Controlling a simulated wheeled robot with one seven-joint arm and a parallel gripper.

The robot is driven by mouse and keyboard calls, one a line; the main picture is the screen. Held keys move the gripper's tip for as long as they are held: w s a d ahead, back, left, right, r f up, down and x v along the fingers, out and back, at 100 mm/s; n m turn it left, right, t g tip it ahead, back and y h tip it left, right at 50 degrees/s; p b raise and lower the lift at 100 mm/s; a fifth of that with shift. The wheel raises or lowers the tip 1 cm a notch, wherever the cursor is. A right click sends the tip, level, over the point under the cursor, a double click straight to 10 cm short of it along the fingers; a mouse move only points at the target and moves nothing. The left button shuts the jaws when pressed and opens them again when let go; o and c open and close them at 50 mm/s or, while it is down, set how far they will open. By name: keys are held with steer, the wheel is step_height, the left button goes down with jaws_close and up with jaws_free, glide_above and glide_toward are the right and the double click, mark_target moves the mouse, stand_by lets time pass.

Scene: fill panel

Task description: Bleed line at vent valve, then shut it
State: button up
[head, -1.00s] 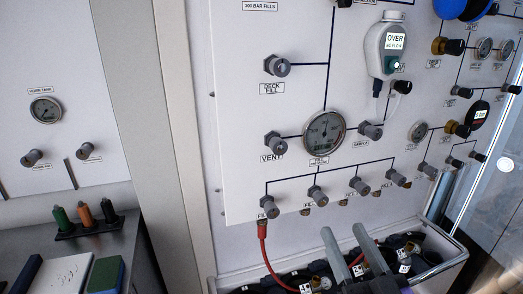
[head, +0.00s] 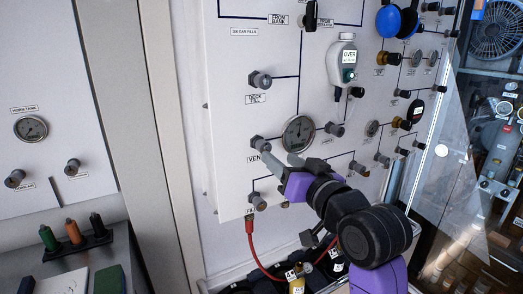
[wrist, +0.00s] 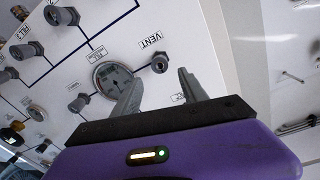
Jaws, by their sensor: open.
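The vent valve (head: 257,143) is a small dark-grey knob on the white fill panel, above the VENT label and left of a round gauge (head: 298,133). In the wrist view the vent knob (wrist: 160,63) shows just beyond and between the fingertips. My gripper (head: 277,152) reaches toward it from the lower right, fingers apart and empty. The wrist view shows my gripper (wrist: 160,79) with a clear gap between its grey fingers. The knob looks free of both fingers, though one finger overlaps its edge in the head view.
A grey-white meter reading OVER (head: 347,60) hangs on the panel at upper right. A deck fill knob (head: 260,80) sits above the vent. A red hose (head: 252,248) runs from a fill knob below toward cylinders. Screwdriver-like handles (head: 73,232) stand at lower left.

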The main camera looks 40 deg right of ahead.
mark_target(266, 148)
steer(key=p+x, duration=0.1)
steer(key=x, duration=0.6)
steer(key=shift+w, duration=0.3)
jaws_close()
